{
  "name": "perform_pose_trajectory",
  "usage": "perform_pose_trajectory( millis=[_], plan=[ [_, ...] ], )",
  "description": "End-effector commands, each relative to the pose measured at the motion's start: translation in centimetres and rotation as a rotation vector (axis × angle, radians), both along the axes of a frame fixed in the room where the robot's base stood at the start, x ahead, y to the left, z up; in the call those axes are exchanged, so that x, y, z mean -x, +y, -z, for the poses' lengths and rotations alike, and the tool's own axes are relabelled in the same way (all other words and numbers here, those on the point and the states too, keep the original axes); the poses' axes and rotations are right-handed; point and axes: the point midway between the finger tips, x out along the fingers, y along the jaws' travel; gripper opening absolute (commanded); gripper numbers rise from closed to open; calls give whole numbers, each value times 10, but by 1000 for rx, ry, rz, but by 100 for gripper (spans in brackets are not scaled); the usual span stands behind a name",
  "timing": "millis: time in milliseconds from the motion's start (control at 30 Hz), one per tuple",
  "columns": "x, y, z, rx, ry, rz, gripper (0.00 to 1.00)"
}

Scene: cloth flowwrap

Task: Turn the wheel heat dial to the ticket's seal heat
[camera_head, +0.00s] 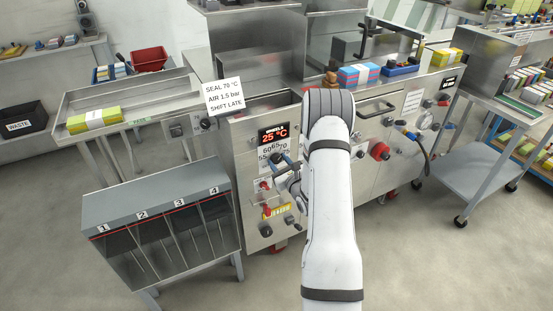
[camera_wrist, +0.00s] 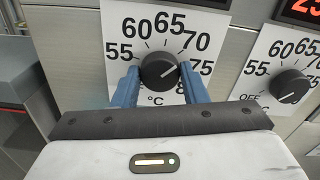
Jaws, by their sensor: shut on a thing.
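The ticket (camera_head: 224,96) reads SEAL 70 °C, AIR 1.5 bar, SHIFT LATE. The wheel heat display (camera_head: 273,134) reads 25 °C. Below it is the dial's white scale (camera_head: 264,156), partly hidden by my gripper (camera_head: 284,172). In the wrist view, my gripper (camera_wrist: 158,88) has its two blue fingers shut on the sides of the round black dial (camera_wrist: 158,69). The scale's lower right numbers are partly hidden by a finger.
A second black dial (camera_wrist: 289,86) with a similar scale is close to the right, its pointer slanting down-left near OFF. A red knob (camera_head: 265,185) and other controls sit below on the panel. A numbered rack (camera_head: 158,200) stands at left.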

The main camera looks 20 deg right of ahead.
Motion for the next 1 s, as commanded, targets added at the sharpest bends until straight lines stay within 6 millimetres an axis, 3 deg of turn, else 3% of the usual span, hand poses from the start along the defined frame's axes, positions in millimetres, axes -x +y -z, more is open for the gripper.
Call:
perform_pose_trajectory(
  millis=[467, 500, 733, 1000],
  plan=[
    [1, 1, 1, -2, -1, 0, 16],
    [1, 1, 1, -2, 0, 0, 42],
    [1, 1, 1, -2, -1, 1, 61],
    [3, 0, 1, -2, -1, 2, 61]
  ],
)
